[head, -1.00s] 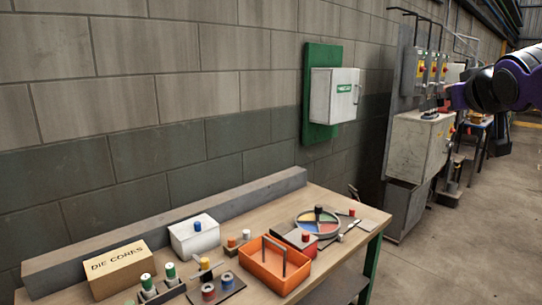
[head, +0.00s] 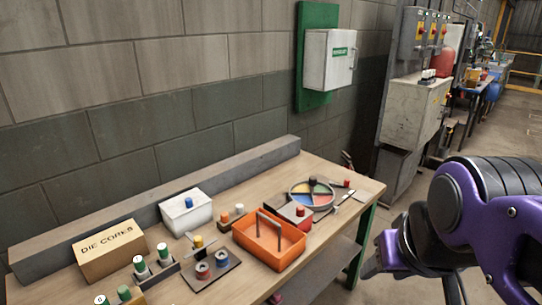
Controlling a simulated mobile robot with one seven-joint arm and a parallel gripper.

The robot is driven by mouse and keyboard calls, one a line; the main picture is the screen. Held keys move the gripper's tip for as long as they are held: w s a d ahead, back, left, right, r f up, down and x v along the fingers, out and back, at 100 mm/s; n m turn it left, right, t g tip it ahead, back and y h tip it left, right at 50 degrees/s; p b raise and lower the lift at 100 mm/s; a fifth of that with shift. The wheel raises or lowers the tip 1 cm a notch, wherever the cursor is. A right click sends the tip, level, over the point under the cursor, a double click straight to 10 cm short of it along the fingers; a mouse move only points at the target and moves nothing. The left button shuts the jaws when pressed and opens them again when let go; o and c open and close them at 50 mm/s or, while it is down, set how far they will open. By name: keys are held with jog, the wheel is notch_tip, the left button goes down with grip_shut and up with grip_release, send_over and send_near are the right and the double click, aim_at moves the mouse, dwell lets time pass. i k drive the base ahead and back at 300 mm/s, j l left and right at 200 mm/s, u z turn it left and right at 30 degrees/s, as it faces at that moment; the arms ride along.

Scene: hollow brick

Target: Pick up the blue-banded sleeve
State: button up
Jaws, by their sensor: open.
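A short sleeve with a blue band (head: 221,258) stands on a dark flat plate (head: 232,281) near the front of the workbench. A similar sleeve with a red band (head: 202,270) stands just left of it on the same plate. My gripper (head: 374,266) is at the lower right, beyond the bench's right end. It is open and well apart from the sleeve, with the orange tray between them. Its fingers are small and partly hidden by my arm.
An orange tray (head: 268,254) with an upright handle stands right of the plate. Behind are a white box (head: 187,219), a DIE CORES carton (head: 110,252) and a long grey beam (head: 160,204). A round coloured dish (head: 313,194) is at the far right.

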aim_at(221, 262)
jog(key=u, duration=1.1)
jog(key=i+l+u, duration=0.1)
jog(key=l+u, duration=0.15)
jog(key=i+l+u, duration=0.1)
jog(key=l+u, duration=0.15)
